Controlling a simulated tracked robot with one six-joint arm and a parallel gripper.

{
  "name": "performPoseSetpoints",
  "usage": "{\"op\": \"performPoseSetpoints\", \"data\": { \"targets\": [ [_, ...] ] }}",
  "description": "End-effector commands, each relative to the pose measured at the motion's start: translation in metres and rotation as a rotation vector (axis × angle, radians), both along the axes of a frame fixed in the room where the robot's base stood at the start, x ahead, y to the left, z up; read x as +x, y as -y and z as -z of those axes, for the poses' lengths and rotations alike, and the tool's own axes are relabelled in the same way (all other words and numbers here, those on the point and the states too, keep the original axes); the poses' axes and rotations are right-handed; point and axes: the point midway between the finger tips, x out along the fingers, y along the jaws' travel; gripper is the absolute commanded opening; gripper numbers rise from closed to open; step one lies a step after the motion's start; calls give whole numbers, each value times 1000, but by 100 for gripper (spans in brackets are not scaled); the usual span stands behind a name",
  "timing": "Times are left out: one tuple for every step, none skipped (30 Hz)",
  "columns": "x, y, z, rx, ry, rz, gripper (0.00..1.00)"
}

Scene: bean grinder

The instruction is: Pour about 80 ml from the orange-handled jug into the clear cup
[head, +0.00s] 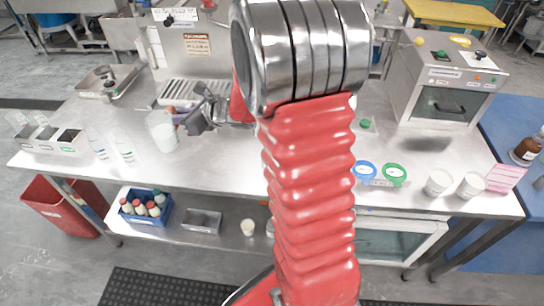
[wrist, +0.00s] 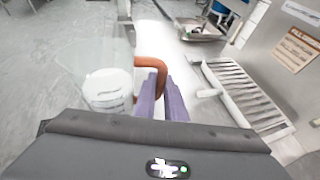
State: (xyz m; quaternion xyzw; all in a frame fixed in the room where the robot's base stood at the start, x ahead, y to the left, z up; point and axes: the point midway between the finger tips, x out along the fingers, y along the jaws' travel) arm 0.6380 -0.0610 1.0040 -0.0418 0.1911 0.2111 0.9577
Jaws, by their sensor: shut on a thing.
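The clear jug (head: 163,132) is at the left of the steel table in the head view, with whitish contents low inside. In the wrist view the jug (wrist: 105,75) fills the left side, and its orange handle (wrist: 152,64) shows. My gripper (wrist: 161,98), with purple fingers, is shut on that handle. In the head view my gripper (head: 178,117) is at the jug's right side. Two clear vessels, one (head: 97,144) left of the other (head: 124,146), stand left of the jug; I cannot tell which is the clear cup. I cannot tell whether the jug touches the table.
A grey divided holder (head: 55,142) stands at the table's left end. A machine with a slatted tray (head: 195,91) is behind my gripper. Two white cups, one (head: 438,183) beside another (head: 471,186), and an oven (head: 445,88) are at the right. My arm hides the table's middle.

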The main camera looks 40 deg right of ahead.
Motion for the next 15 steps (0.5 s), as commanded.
{"op": "performPoseSetpoints", "data": {
  "targets": [
    [4, 8, -2, 0, 2, -8, 0],
    [7, 12, -3, -1, 2, -15, 0],
    [9, 17, -4, 0, 1, -26, 0],
    [11, 21, -5, -1, 3, -34, 0],
    [13, 26, -6, 0, 1, -43, 0],
    [15, 31, -6, -1, 1, -55, 0],
    [17, 36, -7, 1, 2, -63, 0],
    [18, 41, -8, -1, 2, -72, 0],
    [20, 47, -8, 0, 1, -86, 0],
    [21, 53, -8, 0, 0, -95, 0],
    [22, 58, -9, 0, 1, -106, 0],
    [23, 66, -8, 1, 0, -120, 0],
    [23, 72, -8, 1, 1, -131, 0],
    [23, 78, -8, 0, 0, -143, 0],
    [23, 86, -7, 1, -1, -157, 0]
  ]
}}
